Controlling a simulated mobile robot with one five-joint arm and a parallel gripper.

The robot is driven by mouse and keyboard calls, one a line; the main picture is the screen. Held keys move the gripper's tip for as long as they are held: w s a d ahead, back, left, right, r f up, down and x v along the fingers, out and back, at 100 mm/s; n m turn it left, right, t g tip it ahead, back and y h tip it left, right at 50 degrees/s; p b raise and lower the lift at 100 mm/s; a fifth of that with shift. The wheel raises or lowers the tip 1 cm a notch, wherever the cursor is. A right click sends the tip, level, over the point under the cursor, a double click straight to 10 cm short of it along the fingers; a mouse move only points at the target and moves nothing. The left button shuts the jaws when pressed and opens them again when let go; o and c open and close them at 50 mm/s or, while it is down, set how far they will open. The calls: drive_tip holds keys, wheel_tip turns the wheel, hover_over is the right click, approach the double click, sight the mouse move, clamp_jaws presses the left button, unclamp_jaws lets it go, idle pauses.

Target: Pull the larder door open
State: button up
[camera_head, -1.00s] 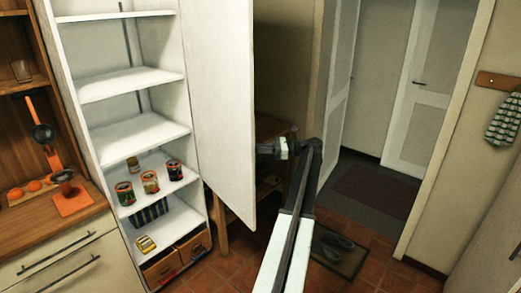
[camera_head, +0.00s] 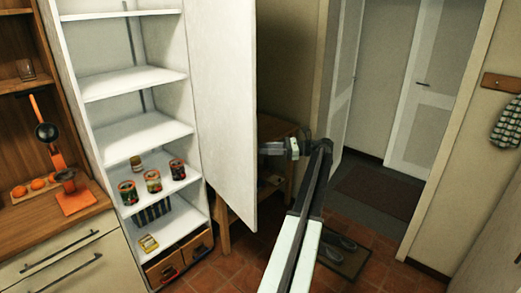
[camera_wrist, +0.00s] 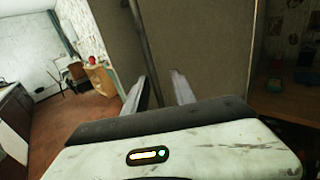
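The white larder door (camera_head: 222,100) stands wide open, its inner face towards me. Its outer face shows as a plain panel (camera_wrist: 205,45) in the wrist view. A slim upright bar handle (camera_wrist: 143,40) runs in front of that panel and down between my fingers. My gripper (camera_wrist: 160,88) has its two fingers apart, one on each side of the bar; I cannot tell whether they touch it. The white larder (camera_head: 135,85) is open to view.
Several jars (camera_head: 152,181) and a striped basket (camera_head: 152,211) stand on the larder's lower shelves. A wooden table (camera_head: 282,130) is behind the door. Shoes on a mat (camera_head: 343,262) lie on the tiled floor at right. A drawer unit (camera_head: 65,262) is at left.

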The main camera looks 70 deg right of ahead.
drive_tip(key=v, duration=0.5)
drive_tip(key=shift+s, duration=0.1)
drive_tip(key=shift+d, duration=0.2)
drive_tip(key=shift+c, duration=1.4)
drive_tip(key=a+m+h, duration=0.8)
drive_tip(key=m+h, duration=0.1)
drive_tip(key=h, duration=0.4)
drive_tip(key=x, duration=0.8)
drive_tip(key=shift+w+d+t+b, duration=0.2)
drive_tip(key=shift+w+t+b, duration=0.05)
drive_tip(key=shift+t+b, duration=0.05)
clamp_jaws()
drive_tip(key=shift+f, duration=0.1)
